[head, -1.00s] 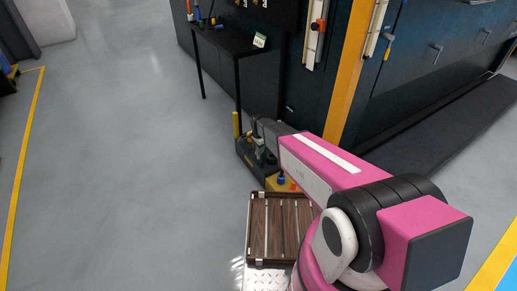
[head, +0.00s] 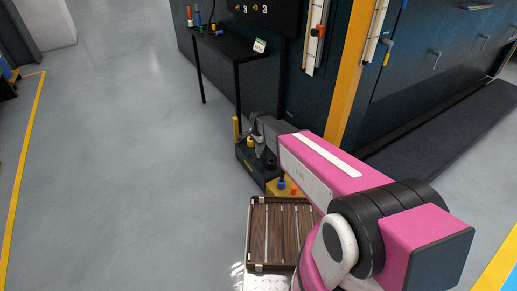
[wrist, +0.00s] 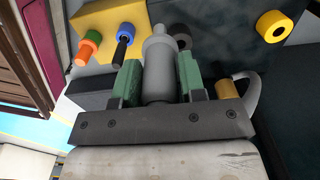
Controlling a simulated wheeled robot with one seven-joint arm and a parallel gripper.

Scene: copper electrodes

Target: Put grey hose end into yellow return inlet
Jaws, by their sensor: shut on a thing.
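The grey hose end (wrist: 158,70) is a stepped grey cylinder, held between the green finger pads of my gripper (wrist: 160,82). Its narrow tip points to the top of the wrist view. A yellow ring (wrist: 275,27) with a dark hole, apparently the return inlet, lies up and right of the tip and apart from it. In the head view, the yellow inlet (head: 250,141) is just left of my gripper (head: 260,148), over the dark unit. A curved grey hose piece (wrist: 252,90) shows right of the fingers. The rest of the hose is hidden.
A yellow block (wrist: 105,30) carries orange, green and blue fittings near the left finger. A dark round port (wrist: 182,40) is beside the tip. A slatted wooden crate (head: 258,235) stands in front of the unit. Open floor (head: 130,170) lies left.

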